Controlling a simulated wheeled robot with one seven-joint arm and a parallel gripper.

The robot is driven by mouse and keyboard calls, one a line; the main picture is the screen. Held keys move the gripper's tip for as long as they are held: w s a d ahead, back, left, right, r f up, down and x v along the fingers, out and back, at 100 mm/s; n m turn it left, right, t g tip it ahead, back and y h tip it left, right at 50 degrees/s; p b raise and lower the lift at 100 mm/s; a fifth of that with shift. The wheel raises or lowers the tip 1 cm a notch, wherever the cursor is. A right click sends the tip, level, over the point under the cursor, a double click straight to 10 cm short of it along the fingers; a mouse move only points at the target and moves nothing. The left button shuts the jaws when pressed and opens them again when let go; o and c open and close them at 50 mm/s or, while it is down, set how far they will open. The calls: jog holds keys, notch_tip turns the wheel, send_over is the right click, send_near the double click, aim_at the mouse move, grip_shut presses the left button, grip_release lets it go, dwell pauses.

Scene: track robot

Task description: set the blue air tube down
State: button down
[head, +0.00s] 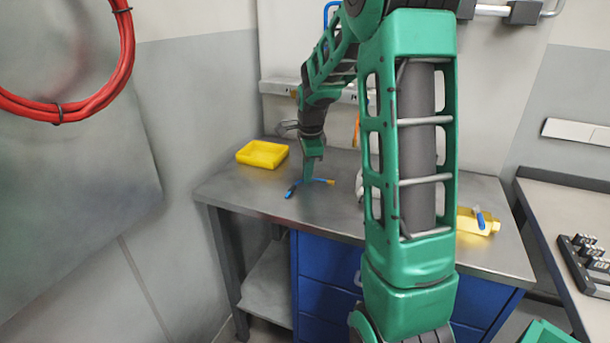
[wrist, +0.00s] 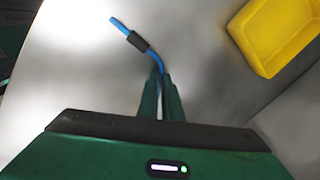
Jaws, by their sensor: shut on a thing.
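The blue air tube (wrist: 153,54) is thin, with a dark sleeve near one end. In the wrist view its upper end sticks out beyond my gripper (wrist: 163,98), whose two green fingers are shut on it. In the head view my gripper (head: 312,168) points down over the grey workbench (head: 250,198), and the tube (head: 318,180) shows at its fingertips. I cannot tell whether the tube touches the bench top.
A yellow tray (head: 262,155) stands at the bench's back left; it also shows in the wrist view (wrist: 280,35). A yellow container (head: 470,222) with a blue-handled item lies at the right, partly behind my arm. The bench's front left is clear.

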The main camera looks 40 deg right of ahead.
jog(key=c, duration=1.9)
grip_release()
jog(key=shift+c, duration=0.2)
notch_tip(320, 180, up, 11)
jog(key=s, duration=0.2)
jog(key=s+a+f+n, duration=0.2)
jog(key=s+n, duration=0.3)
jog(key=s, duration=0.5)
jog(key=s+a+f+n+g, duration=0.1)
jog(key=s+a+f+n, duration=0.2)
jog(key=s, duration=0.7)
jog(key=s+a+f+n+g+y, duration=0.1)
jog(key=s+a+f+n, duration=0.1)
jog(key=s+a+n, duration=0.3)
jog(key=s+n, duration=0.3)
jog(key=s, duration=0.3)
jog(key=shift+a+f+n, duration=0.15)
jog(key=shift+f+n, duration=0.05)
jog(key=shift+n, duration=0.2)
